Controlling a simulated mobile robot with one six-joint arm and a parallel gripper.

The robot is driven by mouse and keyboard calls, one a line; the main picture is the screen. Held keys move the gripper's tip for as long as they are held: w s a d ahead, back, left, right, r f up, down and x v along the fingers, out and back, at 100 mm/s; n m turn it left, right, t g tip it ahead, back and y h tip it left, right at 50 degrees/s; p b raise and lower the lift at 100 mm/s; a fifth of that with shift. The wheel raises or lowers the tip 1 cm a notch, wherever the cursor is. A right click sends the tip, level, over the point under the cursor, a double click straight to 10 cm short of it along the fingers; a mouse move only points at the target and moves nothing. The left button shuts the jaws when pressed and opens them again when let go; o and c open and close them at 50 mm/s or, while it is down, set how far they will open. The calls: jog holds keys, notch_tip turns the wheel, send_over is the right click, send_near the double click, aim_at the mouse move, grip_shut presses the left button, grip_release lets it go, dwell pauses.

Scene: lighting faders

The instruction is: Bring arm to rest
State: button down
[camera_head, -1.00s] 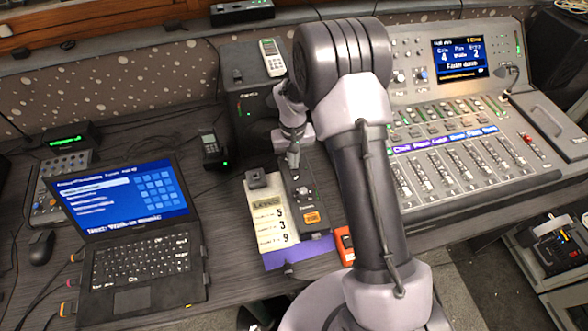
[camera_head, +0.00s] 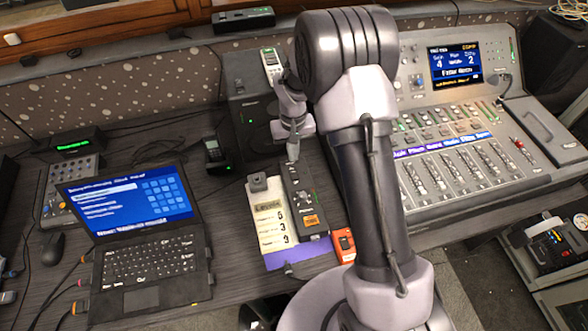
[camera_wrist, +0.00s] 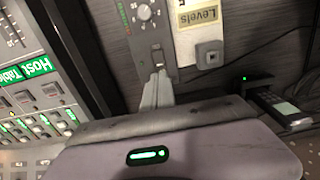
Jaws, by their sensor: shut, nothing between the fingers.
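My gripper (camera_head: 293,158) is shut and empty. In the head view it points down at the far end of a small dark fader box (camera_head: 305,202) with an orange label. In the wrist view the fingers (camera_wrist: 159,76) lie together over the end of the same box (camera_wrist: 151,35). I cannot tell whether the fingertips touch it. The large mixing console (camera_head: 450,170), with its lit screen (camera_head: 456,62), stands to the right of my arm.
A "Levels" card (camera_head: 270,218) lies left of the fader box, and an orange device (camera_head: 344,243) lies right of it. An open laptop (camera_head: 140,225) is at the left. A black speaker-like box (camera_head: 250,115) stands behind my gripper, with a handheld phone (camera_head: 212,150) left of it.

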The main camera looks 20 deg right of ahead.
dwell(0.3)
jog(key=s+a+r+m+t+b, duration=0.1)
jog(key=s+r, duration=0.3)
jog(key=r, duration=0.5)
jog(key=s+r+m+t+b, duration=0.1)
jog(key=s+r, duration=0.3)
jog(key=r, duration=0.5)
jog(key=s+a+r+m+t+y+b, duration=0.1)
jog(key=s+r+t, duration=0.1)
jog(key=s, duration=0.7)
jog(key=s+a+r+m+t+y+b, duration=0.1)
jog(key=s+r, duration=0.3)
jog(key=s, duration=0.6)
jog(key=shift+s+a+t, duration=0.2)
jog(key=shift+a+t, duration=0.2)
jog(key=shift+a, duration=0.05)
jog(key=shift+r, duration=0.15)
